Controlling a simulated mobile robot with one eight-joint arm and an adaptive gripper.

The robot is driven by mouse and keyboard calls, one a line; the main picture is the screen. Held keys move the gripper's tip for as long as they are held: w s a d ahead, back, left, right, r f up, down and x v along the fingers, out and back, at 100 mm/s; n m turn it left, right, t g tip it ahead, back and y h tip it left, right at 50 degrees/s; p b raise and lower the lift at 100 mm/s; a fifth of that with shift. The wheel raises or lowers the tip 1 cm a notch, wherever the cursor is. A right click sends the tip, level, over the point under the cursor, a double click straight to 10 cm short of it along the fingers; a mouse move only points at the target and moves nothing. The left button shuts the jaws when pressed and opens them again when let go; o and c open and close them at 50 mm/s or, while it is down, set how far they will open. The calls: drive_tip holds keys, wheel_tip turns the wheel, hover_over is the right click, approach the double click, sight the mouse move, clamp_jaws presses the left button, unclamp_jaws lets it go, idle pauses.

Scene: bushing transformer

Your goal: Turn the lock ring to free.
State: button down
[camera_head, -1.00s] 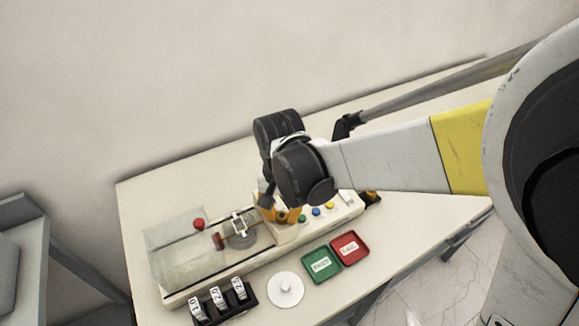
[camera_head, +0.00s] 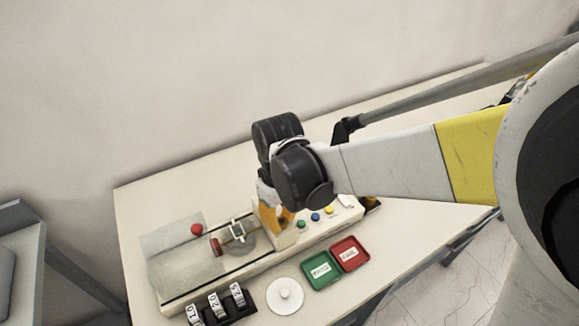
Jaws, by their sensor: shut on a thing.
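My gripper (camera_head: 283,218), with orange-yellow fingers, points down at the raised cream housing (camera_head: 289,237) of the bench device. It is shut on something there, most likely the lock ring. The ring itself is hidden behind the fingers and wrist, so its position cannot be read. Left of the gripper, the device has a grey round plate (camera_head: 243,244), a white square frame (camera_head: 237,229) and a reddish-brown cylinder (camera_head: 215,247). Blue, green and yellow buttons (camera_head: 315,217) sit to the right on the housing.
A clear cover (camera_head: 180,262) and red knob (camera_head: 197,230) are at the device's left. In front stand a black rack (camera_head: 240,311) with white labelled pieces, a white disc (camera_head: 285,296), a green tray (camera_head: 321,286) and a red tray (camera_head: 364,257).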

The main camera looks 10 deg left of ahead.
sight(281, 220)
drive_tip(key=n, duration=0.5)
drive_tip(key=shift+n, duration=0.3)
idle(0.4)
drive_tip(key=c, duration=1.2)
unclamp_jaws()
drive_tip(key=shift+o, duration=0.2)
wheel_tip(281, 220, up, 12)
